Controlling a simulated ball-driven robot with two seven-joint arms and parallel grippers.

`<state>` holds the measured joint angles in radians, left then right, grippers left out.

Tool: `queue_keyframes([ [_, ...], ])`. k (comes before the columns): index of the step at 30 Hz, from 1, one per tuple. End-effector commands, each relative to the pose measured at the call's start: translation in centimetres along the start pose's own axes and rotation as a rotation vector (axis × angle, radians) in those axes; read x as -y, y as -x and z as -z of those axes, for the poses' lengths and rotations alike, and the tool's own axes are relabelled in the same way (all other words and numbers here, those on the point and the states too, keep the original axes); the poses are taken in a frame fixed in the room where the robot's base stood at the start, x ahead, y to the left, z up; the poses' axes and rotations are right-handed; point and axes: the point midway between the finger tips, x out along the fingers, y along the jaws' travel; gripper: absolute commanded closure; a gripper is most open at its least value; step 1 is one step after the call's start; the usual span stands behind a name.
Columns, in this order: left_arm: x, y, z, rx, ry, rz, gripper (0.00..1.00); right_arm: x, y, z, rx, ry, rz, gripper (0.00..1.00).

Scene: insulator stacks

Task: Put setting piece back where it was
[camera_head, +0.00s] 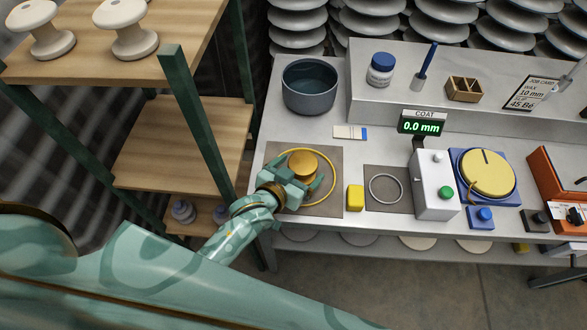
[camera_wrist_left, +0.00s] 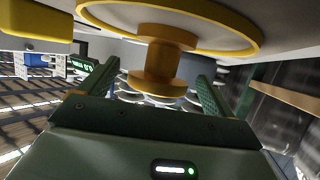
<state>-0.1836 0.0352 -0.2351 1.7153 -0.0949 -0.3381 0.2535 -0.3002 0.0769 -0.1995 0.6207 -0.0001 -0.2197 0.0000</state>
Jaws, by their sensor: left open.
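The setting piece looks like a gold, spool-shaped knob (camera_head: 303,163). It stands on a dark mat (camera_head: 328,207) at the left end of the bench, inside a thin yellow ring (camera_head: 333,180). In the left wrist view the knob (camera_wrist_left: 160,62) shows a wide disc, a narrower neck and a flange, with the yellow ring (camera_wrist_left: 254,42) around the disc. My left gripper (camera_head: 296,180) is open at the knob, its fingers on either side of it. In the wrist view gaps show between the knob and both fingers. My right gripper is not in view.
A yellow block (camera_head: 355,197) and a second mat with a pale ring (camera_head: 400,190) lie to the right. A grey bowl (camera_head: 310,95) stands behind. The coat gauge (camera_head: 433,185) reads 0.0 mm, beside a yellow disc (camera_head: 487,172). A green-posted wooden rack (camera_head: 190,140) stands left.

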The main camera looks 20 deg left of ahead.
Motion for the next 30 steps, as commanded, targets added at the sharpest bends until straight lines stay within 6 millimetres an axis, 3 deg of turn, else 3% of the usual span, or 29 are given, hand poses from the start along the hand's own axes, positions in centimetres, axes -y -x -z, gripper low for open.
queue_keyframes([
  [5, 0.0, 2.5, 0.2, 0.001, 0.000, 0.000, 0.11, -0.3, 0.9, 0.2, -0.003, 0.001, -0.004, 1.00],
  [12, 0.0, 8.3, 0.3, 0.001, 0.001, 0.000, 0.11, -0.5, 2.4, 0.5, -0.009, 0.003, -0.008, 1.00],
  [16, 0.0, 10.6, 0.2, 0.002, 0.000, 0.000, 0.11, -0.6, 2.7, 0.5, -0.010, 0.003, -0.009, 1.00],
  [21, 0.0, 11.9, 0.2, -0.001, 0.000, 0.000, 0.11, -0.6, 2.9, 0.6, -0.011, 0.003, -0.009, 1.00],
  [30, 0.0, 12.1, 0.1, -0.001, 0.000, 0.000, 0.11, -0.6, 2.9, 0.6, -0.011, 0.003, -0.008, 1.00],
])
